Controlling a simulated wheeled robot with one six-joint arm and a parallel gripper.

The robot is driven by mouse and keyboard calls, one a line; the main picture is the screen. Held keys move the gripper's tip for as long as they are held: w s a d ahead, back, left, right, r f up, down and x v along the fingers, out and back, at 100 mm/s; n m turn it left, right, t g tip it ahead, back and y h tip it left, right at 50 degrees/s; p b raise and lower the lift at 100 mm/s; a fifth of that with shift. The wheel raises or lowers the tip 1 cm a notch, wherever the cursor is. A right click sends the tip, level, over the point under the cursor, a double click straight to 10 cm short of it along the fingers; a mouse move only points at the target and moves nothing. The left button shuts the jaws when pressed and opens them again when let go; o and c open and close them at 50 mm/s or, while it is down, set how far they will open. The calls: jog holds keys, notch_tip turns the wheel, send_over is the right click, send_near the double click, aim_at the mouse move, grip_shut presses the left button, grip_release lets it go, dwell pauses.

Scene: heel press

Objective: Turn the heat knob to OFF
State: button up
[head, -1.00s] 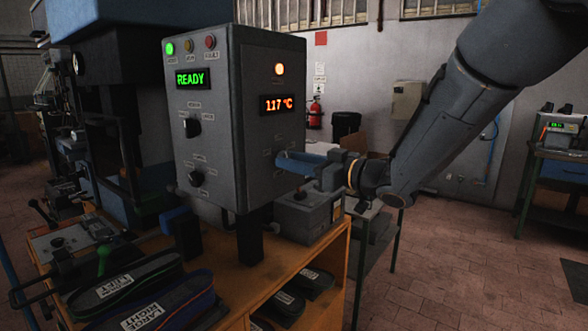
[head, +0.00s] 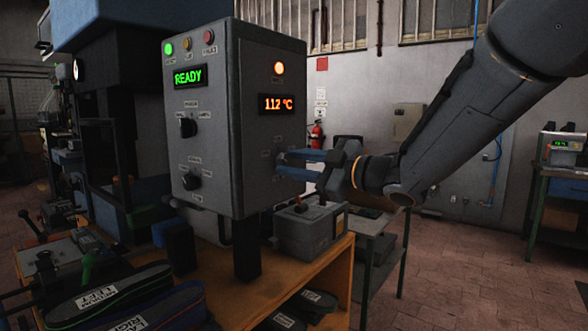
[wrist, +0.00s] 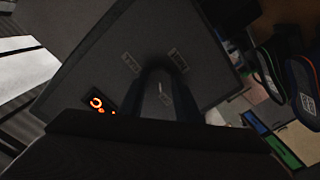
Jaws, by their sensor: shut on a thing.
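The grey control box (head: 212,125) stands on the wooden bench. Its right side carries a lit orange lamp (head: 278,68) and a temperature display (head: 277,104) reading 112 °C. My gripper (head: 281,164) reaches this side from the right, below the display, with its blue fingers shut on the heat knob. The fingers mostly hide the knob. In the wrist view, my gripper (wrist: 164,80) is dark against the panel, with small labels around it. A pale line (wrist: 163,88) shows between the fingers, perhaps the knob's pointer.
The box's front has a green READY display (head: 188,77) and two black knobs, an upper one (head: 188,127) and a lower one (head: 191,180). A grey box (head: 310,232) sits below my gripper. Insoles (head: 112,296) lie at the bench front.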

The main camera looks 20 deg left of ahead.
dwell(0.4)
jog(key=o, duration=1.1)
jog(key=shift+c, duration=0.2)
jog(key=shift+d, duration=0.1)
jog(key=b+v, duration=0.1)
jog(key=v, duration=0.6)
jog(key=shift+s+d, duration=0.15)
jog(key=shift+d, duration=0.15)
